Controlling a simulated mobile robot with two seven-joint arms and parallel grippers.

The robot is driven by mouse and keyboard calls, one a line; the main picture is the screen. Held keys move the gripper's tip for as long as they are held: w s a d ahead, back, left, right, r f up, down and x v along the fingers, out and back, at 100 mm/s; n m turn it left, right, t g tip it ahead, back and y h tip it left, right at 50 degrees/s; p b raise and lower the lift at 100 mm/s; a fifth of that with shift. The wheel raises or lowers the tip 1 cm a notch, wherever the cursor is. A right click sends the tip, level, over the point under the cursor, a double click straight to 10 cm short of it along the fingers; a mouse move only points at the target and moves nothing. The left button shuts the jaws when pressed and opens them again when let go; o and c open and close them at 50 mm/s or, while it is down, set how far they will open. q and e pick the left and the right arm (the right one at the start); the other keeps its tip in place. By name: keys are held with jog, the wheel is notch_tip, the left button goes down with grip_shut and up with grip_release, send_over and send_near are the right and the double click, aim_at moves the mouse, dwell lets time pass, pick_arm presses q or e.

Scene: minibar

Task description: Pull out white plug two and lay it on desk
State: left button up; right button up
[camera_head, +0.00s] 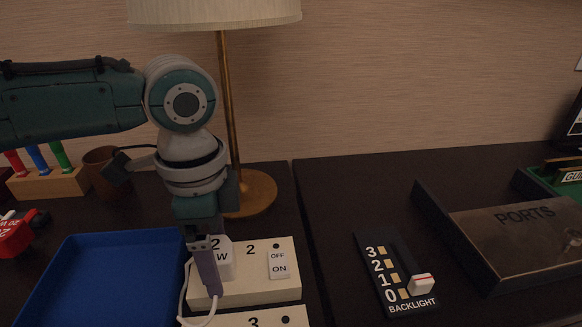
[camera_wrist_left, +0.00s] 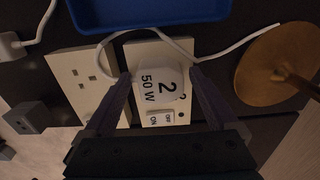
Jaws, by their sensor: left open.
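White plug two (camera_head: 222,262) sits on the cream socket panel marked 2 (camera_head: 260,292), with a white cable trailing from it. In the left wrist view the plug (camera_wrist_left: 158,84) shows "2" and "50 W" on its face. My left gripper (camera_head: 214,274) points down at the plug and is open. In the left wrist view its fingers stand on either side of the plug, with small gaps visible. In the head view the near finger covers part of the plug. The dark desk (camera_head: 325,225) is around the panel. My right gripper is not in view.
A blue tray (camera_head: 62,305) lies left of the panel, and a lamp base (camera_head: 258,192) stands behind. Panel 3 (camera_head: 262,319) is in front; its socket (camera_wrist_left: 80,80) looks empty in the wrist view. A backlight slider (camera_head: 372,262) and ports box (camera_head: 480,225) are right.

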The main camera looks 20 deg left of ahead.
aim_at(215, 250)
pick_arm(q)
grip_shut()
dwell(0.7)
jog(key=shift+r, duration=0.1)
jog(key=shift+r+p, duration=2.95)
jog(key=shift+p, duration=0.75)
